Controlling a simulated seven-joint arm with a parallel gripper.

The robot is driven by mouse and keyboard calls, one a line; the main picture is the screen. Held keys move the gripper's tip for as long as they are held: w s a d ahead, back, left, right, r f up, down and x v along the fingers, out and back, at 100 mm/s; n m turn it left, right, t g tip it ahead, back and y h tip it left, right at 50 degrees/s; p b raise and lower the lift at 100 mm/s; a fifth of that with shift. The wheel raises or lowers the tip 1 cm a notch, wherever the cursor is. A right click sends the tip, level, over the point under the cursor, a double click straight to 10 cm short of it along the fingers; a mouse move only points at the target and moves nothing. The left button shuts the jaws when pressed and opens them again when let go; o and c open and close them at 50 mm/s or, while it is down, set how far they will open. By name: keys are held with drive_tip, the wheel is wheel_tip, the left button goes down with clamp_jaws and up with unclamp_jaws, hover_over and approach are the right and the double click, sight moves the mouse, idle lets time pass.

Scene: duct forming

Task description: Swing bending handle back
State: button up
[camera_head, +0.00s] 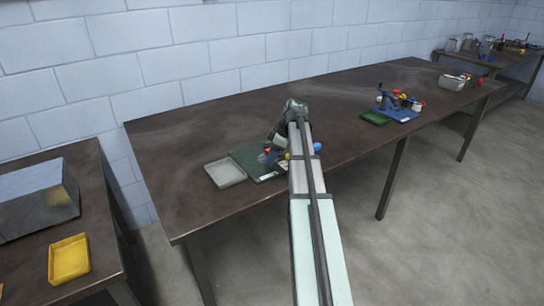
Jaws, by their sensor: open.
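The nearer bench device stands on a dark green base plate (245,159) at the middle of the long table. Which part is the bending handle I cannot tell, since my arm covers much of the device. My gripper (272,150) points down at the device from my bent wrist, open. Its fingertips are too small and dark to tell whether they touch anything.
A grey tray (225,173) lies left of the green plate. Farther right on the long table (190,130) stand a blue device (402,108) with red knobs, a green tray (375,118) and a grey bin (452,83). A yellow tray (69,259) and a metal box (38,200) are on the left table.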

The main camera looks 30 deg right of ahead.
drive_tip(key=shift+w+a+f, duration=0.1)
drive_tip(key=shift+f, duration=0.1)
clamp_jaws()
idle(0.5)
